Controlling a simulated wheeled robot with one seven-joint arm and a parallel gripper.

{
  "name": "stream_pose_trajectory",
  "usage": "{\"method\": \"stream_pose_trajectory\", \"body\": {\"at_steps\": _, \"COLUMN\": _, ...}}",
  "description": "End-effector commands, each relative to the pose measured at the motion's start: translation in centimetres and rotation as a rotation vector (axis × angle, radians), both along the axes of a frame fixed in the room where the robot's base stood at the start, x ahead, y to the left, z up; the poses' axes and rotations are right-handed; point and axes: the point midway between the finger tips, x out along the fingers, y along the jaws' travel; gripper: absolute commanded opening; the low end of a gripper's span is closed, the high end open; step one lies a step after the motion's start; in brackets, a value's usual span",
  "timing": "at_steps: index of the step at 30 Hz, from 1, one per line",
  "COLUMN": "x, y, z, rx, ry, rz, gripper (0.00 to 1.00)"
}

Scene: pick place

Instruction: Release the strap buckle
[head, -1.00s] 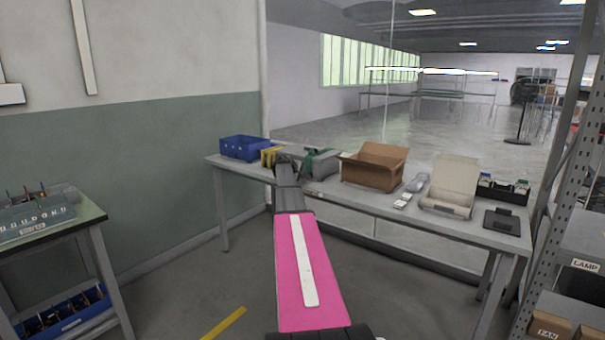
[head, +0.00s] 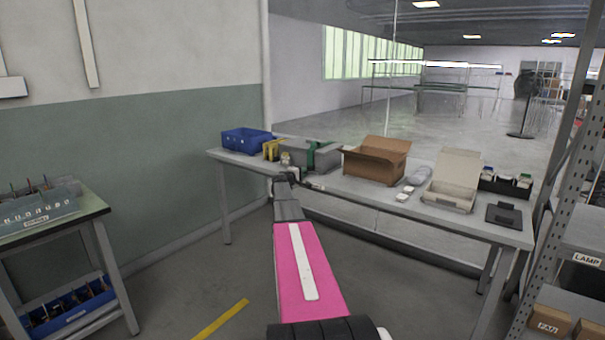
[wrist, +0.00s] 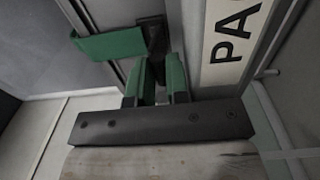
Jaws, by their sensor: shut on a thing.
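A grey case (head: 297,153) with a green strap (head: 311,157) around it stands on the table, left of the open cardboard box. In the wrist view the green strap (wrist: 110,45) runs in from the left to a dark buckle (wrist: 152,33), beside a white label reading "PA". My gripper (wrist: 160,68) is at the buckle, its two green-faced fingers close together and shut on it. The fingers hide part of the buckle. In the head view my arm's end is at the near left side of the case, and the fingertips are too small to make out.
The table (head: 372,197) also holds a blue bin (head: 247,142), a yellow item (head: 271,149), the cardboard box (head: 376,160), a pale open box (head: 452,181) and a dark flat device (head: 503,216). A metal shelf (head: 557,190) stands at the right.

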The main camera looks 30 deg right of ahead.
Motion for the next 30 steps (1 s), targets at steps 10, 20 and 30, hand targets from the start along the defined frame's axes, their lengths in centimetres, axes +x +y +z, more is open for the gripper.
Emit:
{"method": "stream_pose_trajectory", "body": {"at_steps": 10, "x": -0.02, "y": -0.08, "z": -0.17, "rx": -0.009, "ry": -0.005, "rz": -0.001, "gripper": 0.0}}
{"method": "stream_pose_trajectory", "body": {"at_steps": 20, "x": -0.03, "y": -0.08, "z": -0.2, "rx": -0.008, "ry": -0.004, "rz": -0.001, "gripper": 0.25}}
{"method": "stream_pose_trajectory", "body": {"at_steps": 30, "x": -0.06, "y": -0.07, "z": 0.2, "rx": 0.039, "ry": 0.014, "rz": -0.001, "gripper": 0.25}}
